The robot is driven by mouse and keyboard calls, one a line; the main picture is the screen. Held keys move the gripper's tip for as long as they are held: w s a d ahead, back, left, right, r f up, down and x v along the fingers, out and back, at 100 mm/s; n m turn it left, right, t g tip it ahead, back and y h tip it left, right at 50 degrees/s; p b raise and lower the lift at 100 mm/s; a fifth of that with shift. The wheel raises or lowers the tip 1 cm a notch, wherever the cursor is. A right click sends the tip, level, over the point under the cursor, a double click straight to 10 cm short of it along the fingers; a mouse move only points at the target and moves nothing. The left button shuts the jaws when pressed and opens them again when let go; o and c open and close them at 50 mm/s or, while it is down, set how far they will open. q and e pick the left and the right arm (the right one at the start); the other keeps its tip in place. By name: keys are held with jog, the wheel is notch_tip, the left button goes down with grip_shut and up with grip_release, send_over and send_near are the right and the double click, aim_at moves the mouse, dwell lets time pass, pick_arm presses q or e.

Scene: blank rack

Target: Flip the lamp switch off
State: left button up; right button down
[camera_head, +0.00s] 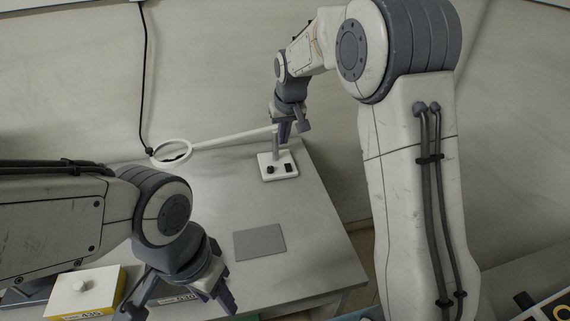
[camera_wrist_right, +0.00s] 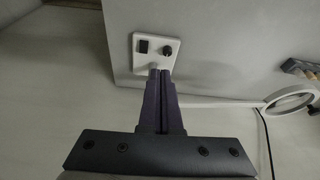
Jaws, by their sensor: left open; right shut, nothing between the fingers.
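The lamp has a white square base (camera_head: 278,165) near the back right of the grey table, with a white arm (camera_head: 232,136) reaching left to a ring-shaped head (camera_head: 172,152). On the base are a dark rocker switch (camera_head: 289,168) and a black knob (camera_head: 270,169). In the right wrist view, the switch (camera_wrist_right: 144,46) is at the left of the base and the knob (camera_wrist_right: 167,53) at the right. My right gripper (camera_head: 285,135) is shut and empty, with its fingertips (camera_wrist_right: 158,75) above the base, near the lamp's post. My left gripper (camera_head: 180,310) is open and empty at the table's front.
A grey flat pad (camera_head: 260,242) lies on the table's middle right. A black cable (camera_head: 144,80) hangs down the wall behind the lamp head.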

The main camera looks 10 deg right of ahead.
jog(key=shift+m, duration=0.3)
jog(key=w+d, duration=0.1)
jog(key=w+d+f, duration=0.1)
jog(key=w+d, duration=0.1)
jog(key=shift+w+d+f, duration=0.15)
jog(key=shift+d, duration=0.15)
jog(key=p, duration=0.1)
send_near(288, 164)
jog(key=x, duration=0.6)
jog(key=shift+a+f, duration=0.1)
jog(key=shift+f, duration=0.25)
